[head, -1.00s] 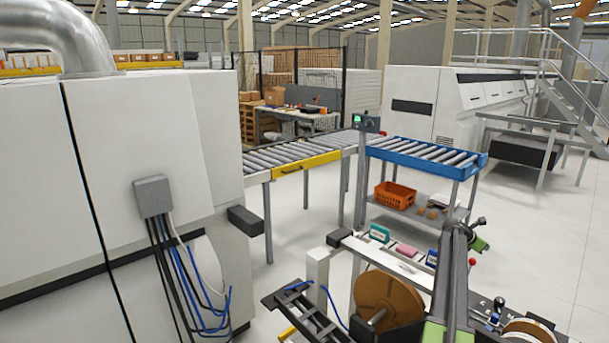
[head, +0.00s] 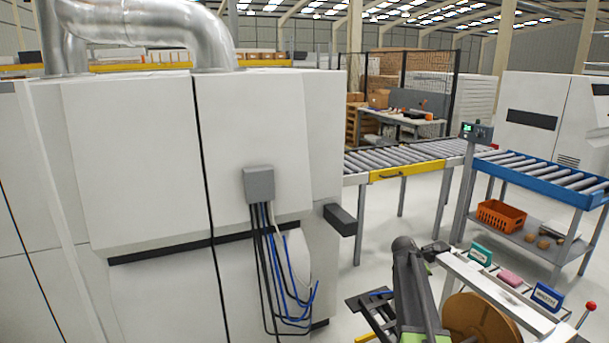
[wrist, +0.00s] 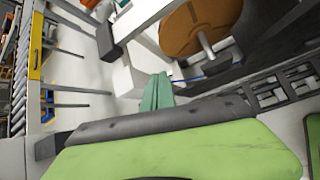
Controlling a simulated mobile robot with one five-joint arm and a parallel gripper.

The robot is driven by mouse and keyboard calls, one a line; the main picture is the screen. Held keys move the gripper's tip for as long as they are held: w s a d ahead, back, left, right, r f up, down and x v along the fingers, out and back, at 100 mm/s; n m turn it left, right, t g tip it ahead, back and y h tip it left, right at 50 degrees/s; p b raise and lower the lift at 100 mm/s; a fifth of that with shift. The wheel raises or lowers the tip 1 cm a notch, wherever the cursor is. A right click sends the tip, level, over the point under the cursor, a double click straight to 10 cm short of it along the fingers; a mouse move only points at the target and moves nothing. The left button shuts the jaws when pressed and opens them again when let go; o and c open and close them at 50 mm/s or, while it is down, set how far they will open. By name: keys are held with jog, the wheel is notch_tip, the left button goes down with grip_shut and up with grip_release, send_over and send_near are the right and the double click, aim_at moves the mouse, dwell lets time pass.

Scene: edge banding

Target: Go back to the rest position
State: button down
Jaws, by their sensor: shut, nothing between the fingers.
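My gripper (wrist: 157,92) shows in the wrist view as two green fingers closed together, with nothing between them. In the head view my gripper (head: 432,252) is at the far end of my raised arm, small and partly hidden by the arm.
A large white machine (head: 150,170) with a grey box and hanging cables fills the left. A roller conveyor (head: 400,160) and a blue-framed roller table (head: 545,178) stand behind. An orange crate (head: 500,215) sits on the lower shelf. Floor shows between the conveyor legs.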

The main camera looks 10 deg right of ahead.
jog(key=s+a+f+m+y, duration=0.15)
jog(key=s+a, duration=0.25)
jog(key=a, duration=0.5)
jog(key=s+a+f+m+g+y, duration=0.15)
jog(key=s+a, duration=0.35)
jog(key=a, duration=0.5)
jog(key=s+a+f+m+y, duration=0.1)
jog(key=s+a+f+m, duration=0.2)
jog(key=a, duration=0.6)
jog(key=s+a+m+g+y, duration=0.1)
jog(key=s+a+m, duration=0.3)
jog(key=s+m, duration=0.2)
jog(key=s+a+m+g+y, duration=0.2)
jog(key=s+a+m, duration=0.2)
jog(key=s, duration=0.5)
jog(key=shift+s+a+f+m+y, duration=0.25)
jog(key=shift+f+m+y, duration=0.1)
jog(key=shift+m, duration=0.75)
